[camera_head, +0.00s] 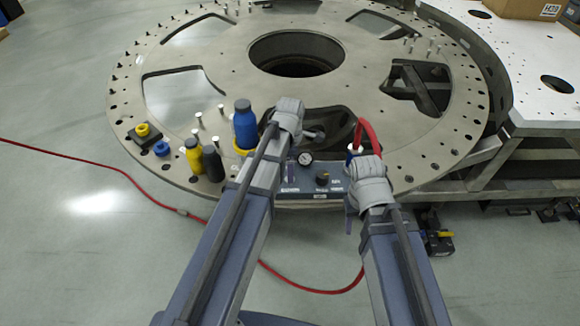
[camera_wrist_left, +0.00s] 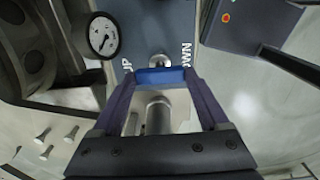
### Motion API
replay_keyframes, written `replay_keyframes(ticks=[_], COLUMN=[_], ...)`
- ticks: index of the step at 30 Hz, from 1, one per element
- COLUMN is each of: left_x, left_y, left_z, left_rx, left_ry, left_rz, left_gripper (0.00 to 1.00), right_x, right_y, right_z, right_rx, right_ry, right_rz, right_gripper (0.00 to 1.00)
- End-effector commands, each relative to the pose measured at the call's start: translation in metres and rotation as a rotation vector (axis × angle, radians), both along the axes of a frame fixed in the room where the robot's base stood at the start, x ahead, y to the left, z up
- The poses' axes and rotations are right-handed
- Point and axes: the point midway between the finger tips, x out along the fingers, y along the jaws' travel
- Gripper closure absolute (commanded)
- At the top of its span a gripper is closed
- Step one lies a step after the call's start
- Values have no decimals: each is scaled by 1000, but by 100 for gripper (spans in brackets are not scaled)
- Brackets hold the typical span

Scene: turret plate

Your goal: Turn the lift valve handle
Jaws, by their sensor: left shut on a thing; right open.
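The lift valve handle (camera_wrist_left: 160,76) shows as a blue bar in the left wrist view, on a dark panel (camera_wrist_left: 150,18) between the words UP and DOWN. A silver round part stands just beyond it. My left gripper (camera_wrist_left: 163,78) is shut on the blue handle, with one purple finger at each side. In the head view my left gripper (camera_head: 291,172) is at the left part of the control panel (camera_head: 315,190), where the handle is hidden. My right gripper (camera_head: 352,205) is open at the panel's right end; its fingers are mostly hidden by its wrist.
A blue bottle (camera_head: 244,124) and several small parts stand left on the round plate (camera_head: 225,75). A white table (camera_head: 530,60) adjoins at right.

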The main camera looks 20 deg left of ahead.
Motion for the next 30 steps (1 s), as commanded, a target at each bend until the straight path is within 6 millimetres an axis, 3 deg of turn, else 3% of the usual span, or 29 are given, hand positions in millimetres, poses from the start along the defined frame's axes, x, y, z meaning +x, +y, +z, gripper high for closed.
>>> replay_keyframes(ticks=[7,8,13,23,30], left_x=[0,0,0,0,0], left_y=[0,0,0,0,0], left_z=[0,0,0,2,20], left_rx=[0,0,0,0,0], left_ry=[1,1,0,0,0], left_rz=[3,3,2,1,1], left_gripper=[78,19,0,0,0], right_x=[0,0,0,0,0], right_y=[0,0,0,0,0], right_z=[0,0,0,2,20], right_rx=[0,0,0,0,0], right_ry=[0,0,0,0,0], right_rz=[0,0,0,0,1], right_gripper=[50,50,50,50,50])
